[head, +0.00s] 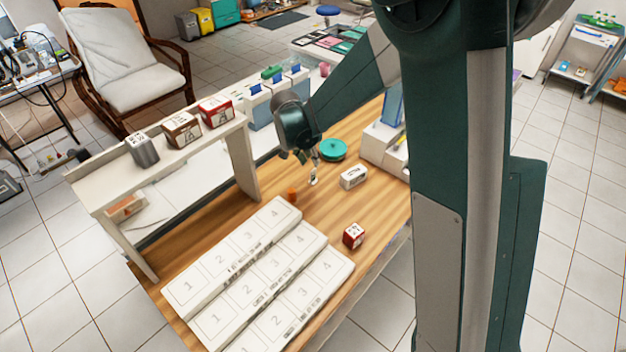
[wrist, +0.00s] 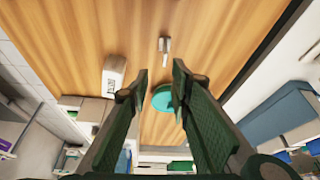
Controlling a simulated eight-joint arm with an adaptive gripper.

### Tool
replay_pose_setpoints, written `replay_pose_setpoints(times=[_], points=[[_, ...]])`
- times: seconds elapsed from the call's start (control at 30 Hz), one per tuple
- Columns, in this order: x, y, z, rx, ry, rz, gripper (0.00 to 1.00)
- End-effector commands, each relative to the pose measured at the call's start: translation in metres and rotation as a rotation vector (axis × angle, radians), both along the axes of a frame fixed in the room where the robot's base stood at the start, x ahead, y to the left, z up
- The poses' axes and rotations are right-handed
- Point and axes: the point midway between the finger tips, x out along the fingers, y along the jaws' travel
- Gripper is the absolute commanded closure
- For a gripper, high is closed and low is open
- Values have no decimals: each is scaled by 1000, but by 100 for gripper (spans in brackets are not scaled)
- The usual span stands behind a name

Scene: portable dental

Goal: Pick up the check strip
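A small pale strip-like piece (wrist: 164,46), which looks like the check strip, lies on the wooden table in the wrist view, just beyond my fingertips. In the head view a small whitish piece (head: 313,181) shows on the table below my gripper (head: 310,158); it is too small to read. In the wrist view my gripper (wrist: 160,74) is open, its two dark green fingers apart with nothing between the tips. The strip lies ahead of the gap, apart from both fingers.
A white box (head: 353,176) and a teal round object (head: 333,150) stand close by. A small orange item (head: 292,194) and a red box (head: 353,235) are nearer the white numbered stepped rack (head: 215,317). A raised shelf (head: 168,157) with boxes stands left.

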Motion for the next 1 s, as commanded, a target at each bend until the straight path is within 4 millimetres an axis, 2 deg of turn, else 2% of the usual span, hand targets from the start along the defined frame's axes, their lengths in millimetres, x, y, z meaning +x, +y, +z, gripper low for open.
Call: replay_pose_setpoints(times=[0.1,0.2,0.67,1.0], points=[[6,7,-16,-4,-1,-17,79],[9,10,-23,-6,0,-27,79],[10,11,-27,-6,0,-32,79],[16,5,-47,-6,0,-32,79]])
